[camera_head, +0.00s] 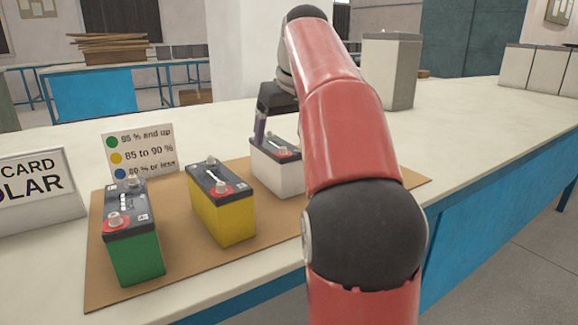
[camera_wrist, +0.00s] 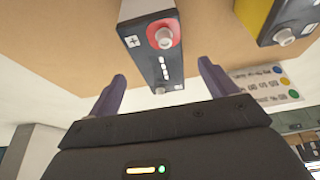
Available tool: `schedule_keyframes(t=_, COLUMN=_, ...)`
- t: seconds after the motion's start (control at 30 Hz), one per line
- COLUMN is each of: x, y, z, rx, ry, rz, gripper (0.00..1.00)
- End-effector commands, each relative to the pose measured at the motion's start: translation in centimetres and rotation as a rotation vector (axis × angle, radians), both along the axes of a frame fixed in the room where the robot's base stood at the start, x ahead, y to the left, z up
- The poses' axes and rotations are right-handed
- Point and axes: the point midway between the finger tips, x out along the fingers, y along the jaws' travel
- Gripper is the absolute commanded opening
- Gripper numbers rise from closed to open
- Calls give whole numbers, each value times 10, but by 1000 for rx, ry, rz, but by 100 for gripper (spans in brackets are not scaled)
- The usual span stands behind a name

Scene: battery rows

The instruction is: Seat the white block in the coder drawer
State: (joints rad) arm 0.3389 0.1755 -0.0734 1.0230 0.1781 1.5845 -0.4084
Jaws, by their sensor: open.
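The white block is a battery with a white body and dark top (camera_head: 283,178), upright on the brown mat (camera_head: 180,281); my arm hides its right part. It also shows in the wrist view (camera_wrist: 163,68), with its red-ringed terminal towards the top. My gripper (camera_head: 266,130) is just behind the white battery's top. In the wrist view its two purple fingers (camera_wrist: 162,76) are apart, one to each side of the battery's near end, with gaps visible. No coder drawer can be made out.
A yellow battery (camera_head: 224,216) and a green battery (camera_head: 136,258) stand left of the white one. A tall grey-white box (camera_head: 389,72) stands behind my arm.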

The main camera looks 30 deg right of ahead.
Motion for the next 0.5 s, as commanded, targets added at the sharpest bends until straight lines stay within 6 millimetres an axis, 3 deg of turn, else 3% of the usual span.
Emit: schedule_keyframes(t=0.5, x=28, y=0, z=-55, rx=-1, ry=1, rz=-1, gripper=85)
